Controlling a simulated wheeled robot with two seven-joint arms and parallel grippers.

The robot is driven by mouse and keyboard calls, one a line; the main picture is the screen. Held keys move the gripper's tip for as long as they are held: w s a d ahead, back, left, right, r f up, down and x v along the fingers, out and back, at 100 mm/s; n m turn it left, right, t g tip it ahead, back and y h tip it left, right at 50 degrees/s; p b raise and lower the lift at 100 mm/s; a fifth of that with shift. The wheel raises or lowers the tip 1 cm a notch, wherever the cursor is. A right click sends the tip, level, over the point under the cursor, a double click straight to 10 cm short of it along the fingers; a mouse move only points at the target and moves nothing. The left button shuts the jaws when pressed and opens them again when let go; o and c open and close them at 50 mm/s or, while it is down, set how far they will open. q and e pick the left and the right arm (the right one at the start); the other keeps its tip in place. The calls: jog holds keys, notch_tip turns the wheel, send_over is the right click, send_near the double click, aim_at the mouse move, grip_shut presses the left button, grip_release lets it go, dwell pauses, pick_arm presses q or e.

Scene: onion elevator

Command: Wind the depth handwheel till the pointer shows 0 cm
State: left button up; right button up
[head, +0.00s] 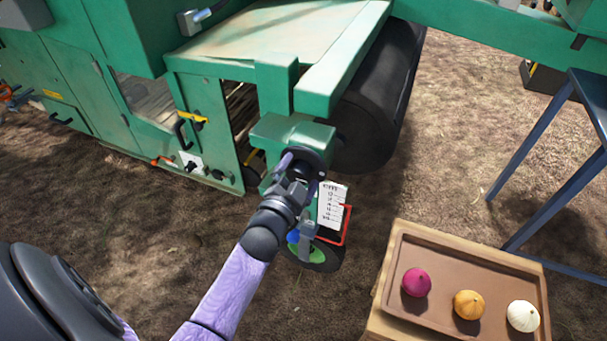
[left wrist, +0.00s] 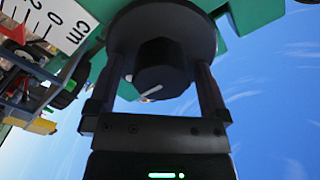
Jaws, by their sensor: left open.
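The dark depth handwheel (head: 317,160) sits at the front of the green machine's bracket, partly hidden by my left gripper (head: 298,172). In the left wrist view the handwheel (left wrist: 160,28) shows as a dark disc with a black hub bearing a white mark. The fingers of my left gripper (left wrist: 155,88) are open, one on each side of the hub; I cannot tell whether they touch it. The white cm scale (head: 331,203) stands just right of the gripper, with a red pointer (head: 347,210) at its right edge. The reading is too small to tell. My right gripper is not in view.
A small wheel with a green hub (head: 318,256) stands below the scale. A wooden tray (head: 400,258) with a magenta, a yellow and a white onion lies at the lower right. A blue-grey metal stand (head: 533,135) is at the right. Bare soil lies between.

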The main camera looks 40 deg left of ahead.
pick_arm(q)
jog(key=shift+w+a, duration=0.15)
jog(key=shift+w, duration=0.4)
jog(key=shift+c, duration=0.3)
jog(key=c, duration=1.2)
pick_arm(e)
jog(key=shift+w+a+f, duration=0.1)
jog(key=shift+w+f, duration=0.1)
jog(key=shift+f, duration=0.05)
pick_arm(q)
jog(key=shift+r, duration=0.1)
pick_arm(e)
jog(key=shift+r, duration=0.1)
